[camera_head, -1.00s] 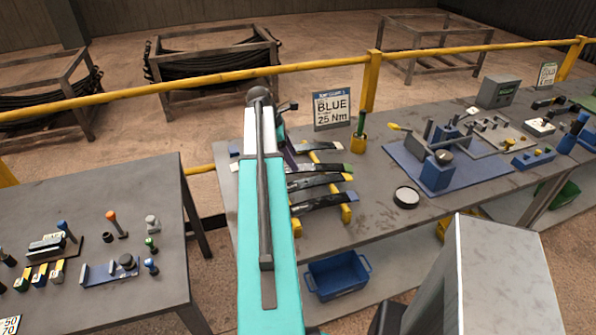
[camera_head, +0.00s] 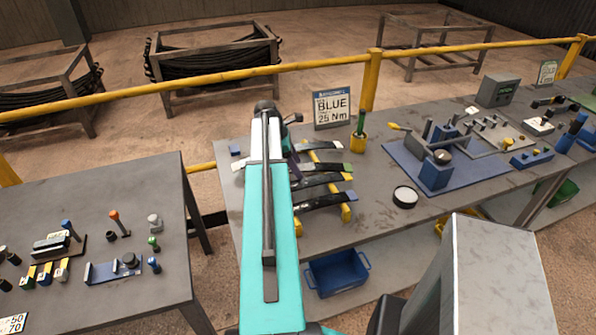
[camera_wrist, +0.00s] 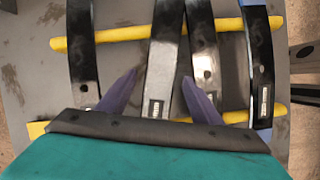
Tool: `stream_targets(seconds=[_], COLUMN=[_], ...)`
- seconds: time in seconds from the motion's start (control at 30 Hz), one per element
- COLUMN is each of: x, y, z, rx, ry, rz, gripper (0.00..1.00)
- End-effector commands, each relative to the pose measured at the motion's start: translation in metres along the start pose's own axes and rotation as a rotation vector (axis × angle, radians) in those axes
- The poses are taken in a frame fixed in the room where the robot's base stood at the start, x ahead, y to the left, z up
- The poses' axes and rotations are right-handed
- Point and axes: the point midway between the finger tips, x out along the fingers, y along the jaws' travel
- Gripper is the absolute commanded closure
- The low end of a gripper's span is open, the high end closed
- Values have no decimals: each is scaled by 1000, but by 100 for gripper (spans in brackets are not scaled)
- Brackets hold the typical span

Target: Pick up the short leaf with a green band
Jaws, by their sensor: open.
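Several dark curved leaves lie side by side across yellow rails on the bench. My gripper (camera_wrist: 160,75) is open, with purple fingers on either side of one dark leaf (camera_wrist: 163,50) in the wrist view. I cannot tell whether the fingers reach down beside it. No green band shows in the wrist view, so I cannot tell which leaf this is.
A neighbouring leaf (camera_wrist: 202,45) lies close by the right finger. The yellow rails (camera_wrist: 110,38) run beneath the leaves. A round dark-rimmed dish (camera_head: 405,197) sits to the right.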

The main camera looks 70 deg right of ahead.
Motion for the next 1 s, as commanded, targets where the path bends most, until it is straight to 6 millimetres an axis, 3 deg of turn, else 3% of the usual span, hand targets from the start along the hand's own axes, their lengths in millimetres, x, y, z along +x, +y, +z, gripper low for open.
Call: stream_targets(seconds=[0.17,0.47,1.0], x=[0,0,-6], y=[0,0,1], z=[0,0,4], rx=[0,1,2], ry=[0,0,-2], rz=[0,-1,2], gripper=[41,89,89])
